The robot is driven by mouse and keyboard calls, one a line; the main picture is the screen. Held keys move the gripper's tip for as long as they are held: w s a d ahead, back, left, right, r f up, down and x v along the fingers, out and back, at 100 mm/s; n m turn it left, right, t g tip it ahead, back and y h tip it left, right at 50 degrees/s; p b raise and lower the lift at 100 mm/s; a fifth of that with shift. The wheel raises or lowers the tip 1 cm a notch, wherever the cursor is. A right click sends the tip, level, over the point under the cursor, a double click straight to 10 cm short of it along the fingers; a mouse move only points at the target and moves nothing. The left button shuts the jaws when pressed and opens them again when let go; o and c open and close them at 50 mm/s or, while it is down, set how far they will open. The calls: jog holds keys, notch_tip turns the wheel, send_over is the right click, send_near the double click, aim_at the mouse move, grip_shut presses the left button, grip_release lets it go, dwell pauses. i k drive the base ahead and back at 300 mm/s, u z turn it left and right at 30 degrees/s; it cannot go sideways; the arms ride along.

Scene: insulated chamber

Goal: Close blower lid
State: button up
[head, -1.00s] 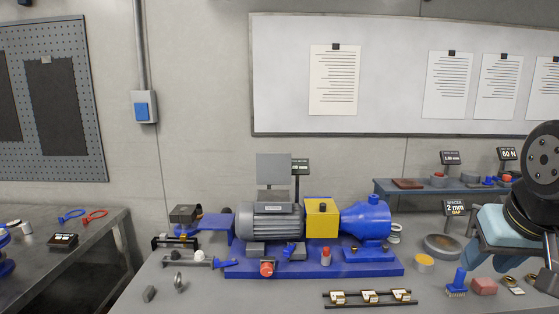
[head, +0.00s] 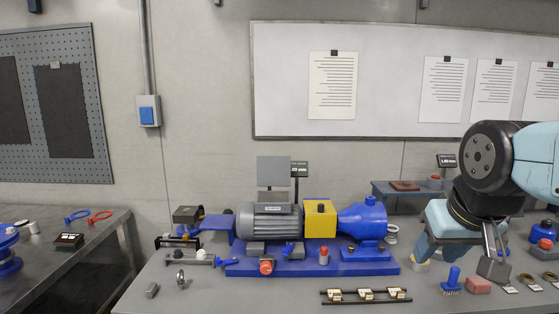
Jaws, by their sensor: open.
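A blue and grey machine stands on a blue base plate (head: 300,269) in the middle of the bench. It has a grey ribbed motor (head: 268,223), a yellow block (head: 320,218) and a blue rounded housing (head: 362,219). A flat grey plate (head: 273,171) stands upright above the motor; it looks like a raised lid, but its hinge is not clear. My gripper (head: 461,254) is open and empty, pointing down at the right of the bench. It is well apart from the machine and the plate.
A blue brush (head: 452,281) and a reddish block (head: 478,286) lie below my gripper. A rail with several small brass-coloured parts (head: 365,295) lies along the front. A small raised shelf (head: 404,189) stands behind.

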aim_at(271, 171)
jog(key=u, duration=0.05)
jog(key=i, duration=1)
jog(key=z, duration=0.05)
